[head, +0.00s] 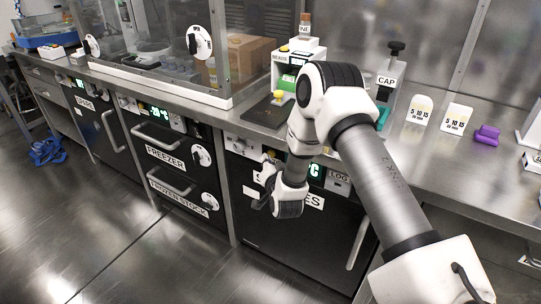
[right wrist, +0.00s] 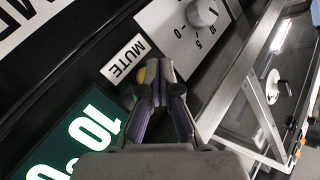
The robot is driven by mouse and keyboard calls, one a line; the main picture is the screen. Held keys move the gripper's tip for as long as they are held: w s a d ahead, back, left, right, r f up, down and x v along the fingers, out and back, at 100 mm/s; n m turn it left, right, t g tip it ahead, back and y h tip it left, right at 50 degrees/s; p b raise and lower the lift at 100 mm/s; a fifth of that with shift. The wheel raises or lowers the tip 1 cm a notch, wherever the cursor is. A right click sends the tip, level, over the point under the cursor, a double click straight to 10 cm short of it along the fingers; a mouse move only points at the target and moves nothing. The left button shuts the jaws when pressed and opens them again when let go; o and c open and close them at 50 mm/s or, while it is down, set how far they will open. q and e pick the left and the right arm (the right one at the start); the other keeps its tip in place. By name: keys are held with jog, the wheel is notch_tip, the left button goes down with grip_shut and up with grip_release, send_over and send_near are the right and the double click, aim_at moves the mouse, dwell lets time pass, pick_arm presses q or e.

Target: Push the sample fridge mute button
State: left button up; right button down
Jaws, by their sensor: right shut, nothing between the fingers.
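The sample fridge (head: 290,238) is the dark unit under the bench in the head view, its name label partly covered by my right arm. In the right wrist view its panel shows a MUTE label (right wrist: 124,60), a green lit display (right wrist: 72,140) and a grey dial (right wrist: 201,13). A small yellow button (right wrist: 141,75) shows beside the label, partly hidden by my fingertips. My right gripper (right wrist: 159,82) is shut and empty, its tips right by the button. I cannot tell whether they touch it. My left gripper is out of view.
A freezer (head: 165,138) with handles stands left of the sample fridge. The floor in front is open.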

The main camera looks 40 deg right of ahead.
jog(key=shift+s+a, duration=0.2)
jog(key=shift+a, duration=0.15)
jog(key=a, duration=0.1)
jog(key=s+a, duration=0.1)
jog(key=a, duration=0.1)
jog(key=s+a, duration=0.1)
jog(key=shift+a+b, duration=0.3)
jog(key=shift+f, duration=0.1)
dwell(0.7)
